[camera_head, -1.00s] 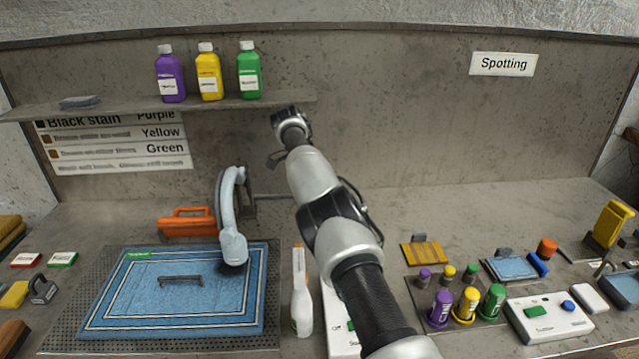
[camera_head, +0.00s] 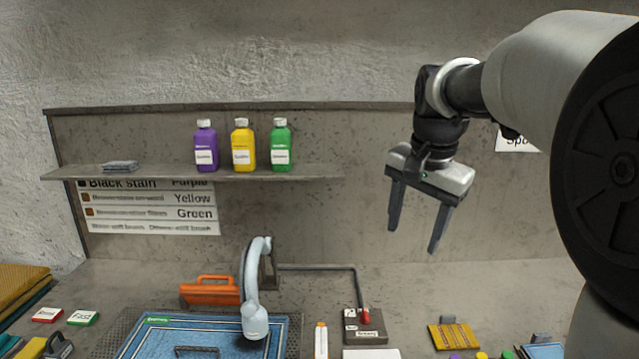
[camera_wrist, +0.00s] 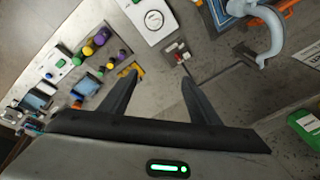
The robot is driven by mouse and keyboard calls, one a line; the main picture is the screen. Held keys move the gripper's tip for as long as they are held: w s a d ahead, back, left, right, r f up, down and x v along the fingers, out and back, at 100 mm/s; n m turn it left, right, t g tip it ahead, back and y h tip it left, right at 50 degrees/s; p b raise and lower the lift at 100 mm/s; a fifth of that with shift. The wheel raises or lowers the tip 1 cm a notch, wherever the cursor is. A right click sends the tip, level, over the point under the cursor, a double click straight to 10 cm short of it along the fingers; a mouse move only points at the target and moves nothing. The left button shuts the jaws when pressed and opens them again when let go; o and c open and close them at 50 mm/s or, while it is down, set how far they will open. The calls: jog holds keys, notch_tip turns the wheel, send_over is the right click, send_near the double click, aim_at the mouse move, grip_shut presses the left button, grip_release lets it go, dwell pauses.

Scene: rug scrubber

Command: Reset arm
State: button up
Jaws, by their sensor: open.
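My gripper (camera_head: 412,228) hangs at the right of the head view, fingers pointing down, in front of the back wall and above the bench. The two fingers are apart with nothing between them. In the wrist view the gripper (camera_wrist: 160,85) also shows empty, with the bench far below its fingertips. My arm reaches in from the right edge of the head view and hides part of the bench and most of the Spotting sign (camera_head: 516,141).
Purple (camera_head: 206,148), yellow (camera_head: 243,147) and green (camera_head: 281,147) bottles stand on the shelf (camera_head: 320,171), left of my gripper. Below are a blue rug (camera_head: 140,343), a pale blue curved scrubber (camera_head: 252,290), an orange tool (camera_head: 210,292) and a red-tipped lever (camera_head: 365,317). Air around the fingers is clear.

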jog(key=s+a+f+n+t, duration=0.1)
jog(key=s+f+n, duration=0.2)
jog(key=s, duration=0.8)
jog(key=s+a+f+n+t, duration=0.1)
jog(key=s+n, duration=0.4)
jog(key=s, duration=0.6)
notch_tip(320, 180, down, 3)
jog(key=shift+s+a+r+n+t, duration=0.15)
jog(key=shift+s+a+n+t, duration=0.2)
jog(key=shift+a, duration=0.2)
